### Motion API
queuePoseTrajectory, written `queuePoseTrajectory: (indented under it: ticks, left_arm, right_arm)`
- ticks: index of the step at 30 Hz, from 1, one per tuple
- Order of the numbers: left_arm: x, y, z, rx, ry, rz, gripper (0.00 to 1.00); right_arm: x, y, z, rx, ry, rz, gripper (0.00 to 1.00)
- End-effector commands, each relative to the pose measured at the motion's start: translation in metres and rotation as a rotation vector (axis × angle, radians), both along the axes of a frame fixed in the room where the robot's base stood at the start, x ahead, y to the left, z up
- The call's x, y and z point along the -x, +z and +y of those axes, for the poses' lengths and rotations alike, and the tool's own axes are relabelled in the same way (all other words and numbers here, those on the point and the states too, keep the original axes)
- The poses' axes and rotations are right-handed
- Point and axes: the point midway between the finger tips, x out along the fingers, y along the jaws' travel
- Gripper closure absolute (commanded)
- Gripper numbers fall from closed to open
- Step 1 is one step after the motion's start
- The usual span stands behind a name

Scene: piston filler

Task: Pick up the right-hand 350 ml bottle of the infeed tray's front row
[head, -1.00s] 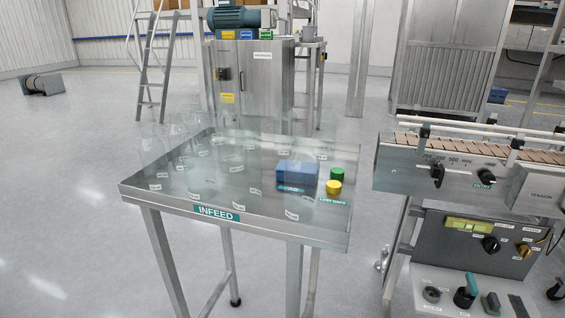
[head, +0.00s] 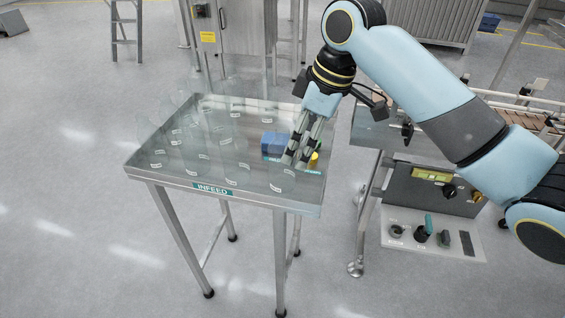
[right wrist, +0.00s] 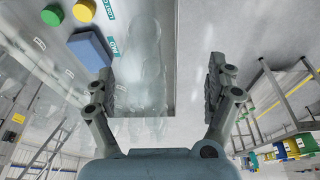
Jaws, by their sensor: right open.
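The infeed tray (head: 165,180) holds several clear, see-through bottles with small white labels. The right-hand bottle of the front row (head: 276,184) stands near the tray's front right corner, its outline faint. My right gripper (head: 295,160) reaches down over the tray's right part, at or just behind this bottle. In the right wrist view, my right gripper (right wrist: 160,88) is open, its fingers wide apart. A clear bottle shape (right wrist: 150,65) shows between and beyond the fingers; I cannot tell whether they touch it. My left gripper is not in view.
Open floor lies left and in front.

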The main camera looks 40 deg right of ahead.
Motion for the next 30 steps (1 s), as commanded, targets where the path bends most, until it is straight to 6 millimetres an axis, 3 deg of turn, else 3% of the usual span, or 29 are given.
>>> queuePoseTrajectory:
  ticks: [4,7,15,20,30]
  left_arm:
    - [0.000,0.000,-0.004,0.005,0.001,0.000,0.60]
    - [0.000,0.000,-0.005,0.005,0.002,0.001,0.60]
    - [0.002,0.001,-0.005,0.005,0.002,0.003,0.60]
    - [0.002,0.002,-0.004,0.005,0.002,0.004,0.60]
    - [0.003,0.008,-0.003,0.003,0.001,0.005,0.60]
  right_arm:
    - [-0.027,0.020,-0.013,-0.015,0.060,-0.008,0.12]
    - [-0.036,0.022,-0.015,-0.026,0.084,-0.006,0.12]
    - [-0.046,-0.017,-0.007,-0.029,0.090,-0.006,0.12]
    - [-0.049,-0.029,-0.004,-0.028,0.090,-0.006,0.12]
    - [-0.060,-0.073,0.004,-0.026,0.090,-0.006,0.12]
